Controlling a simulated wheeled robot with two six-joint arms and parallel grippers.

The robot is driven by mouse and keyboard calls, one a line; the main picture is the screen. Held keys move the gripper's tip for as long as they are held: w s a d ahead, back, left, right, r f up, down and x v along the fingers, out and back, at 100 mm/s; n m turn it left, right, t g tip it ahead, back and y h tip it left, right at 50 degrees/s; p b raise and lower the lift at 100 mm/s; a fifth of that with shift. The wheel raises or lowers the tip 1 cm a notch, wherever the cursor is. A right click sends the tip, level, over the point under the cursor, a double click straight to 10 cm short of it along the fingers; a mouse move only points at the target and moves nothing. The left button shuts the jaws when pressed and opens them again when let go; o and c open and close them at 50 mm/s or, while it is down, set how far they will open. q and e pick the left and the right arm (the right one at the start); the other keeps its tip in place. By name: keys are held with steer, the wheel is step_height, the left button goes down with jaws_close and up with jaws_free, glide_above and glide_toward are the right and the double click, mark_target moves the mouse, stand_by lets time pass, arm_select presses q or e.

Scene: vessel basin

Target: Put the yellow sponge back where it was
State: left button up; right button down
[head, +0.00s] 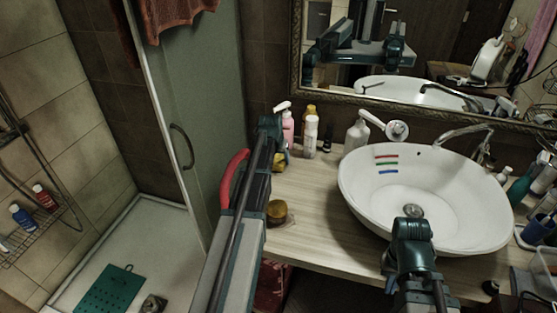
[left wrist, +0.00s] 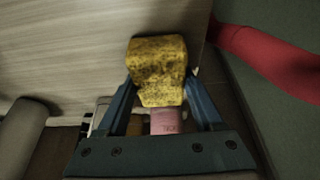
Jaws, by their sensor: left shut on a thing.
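The yellow sponge (left wrist: 158,62), with dark speckles, is between the two fingers of my left gripper (left wrist: 160,100) in the left wrist view. In the head view the sponge (head: 280,160) shows partly below my left gripper (head: 272,140), at the left end of the wooden counter, near the bottles. The arm hides part of it. I cannot tell whether the sponge touches the counter. My right arm ends in dark teal joints over the front rim of the white basin (head: 365,205); the right gripper (head: 410,228) faces away, and its fingers are not clear.
A pink bottle (head: 288,125), a white bottle (head: 310,137) and a soap dispenser (head: 356,135) stand along the wall. A round yellowish-brown object (head: 277,210) sits on the counter (head: 315,205). A red curved bar (head: 230,178) is left of the arm. The counter's middle is clear.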

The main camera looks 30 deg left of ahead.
arm_select(q)
steer(key=o, duration=1.2)
steer(key=shift+r, duration=0.1)
steer(key=shift+r+p, duration=0.25)
steer(key=shift+p, duration=0.2)
steer(key=p+v, duration=1)
steer(key=v, duration=0.1)
steer(key=shift+s+r+p, duration=0.2)
steer(key=shift+r+p, duration=0.05)
steer(key=shift+p, duration=0.1)
